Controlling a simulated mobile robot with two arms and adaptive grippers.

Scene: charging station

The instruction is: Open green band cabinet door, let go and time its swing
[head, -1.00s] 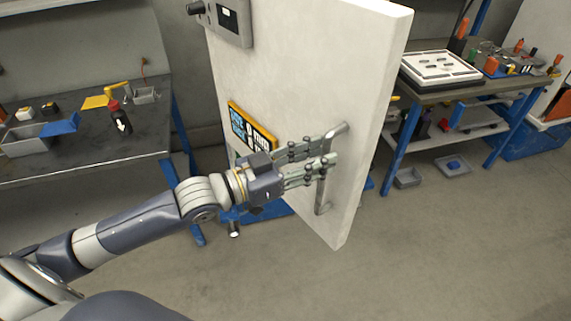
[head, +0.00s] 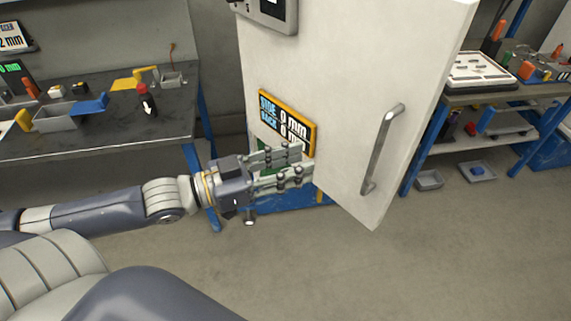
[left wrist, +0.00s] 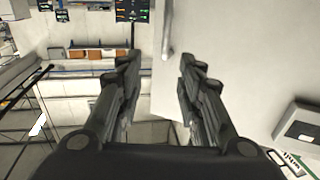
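The white cabinet door (head: 350,65) stands open, its face toward me, with a vertical grey bar handle (head: 381,150) near its free edge. The handle also shows at the top of the left wrist view (left wrist: 167,35). My left gripper (head: 304,165) is open and empty, left of the handle and clear of it. In the left wrist view its two fingers (left wrist: 157,85) are spread apart with nothing between them. A small green patch (head: 268,150) shows behind the fingers; I cannot tell whether it is the green band. My right gripper is not in view.
A yellow-framed display (head: 287,118) reading side and back 0 mm is partly behind my fingers. A grey box (head: 268,12) is at the door's top. A workbench (head: 100,140) stands left, another (head: 530,92) right. The floor in front is clear.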

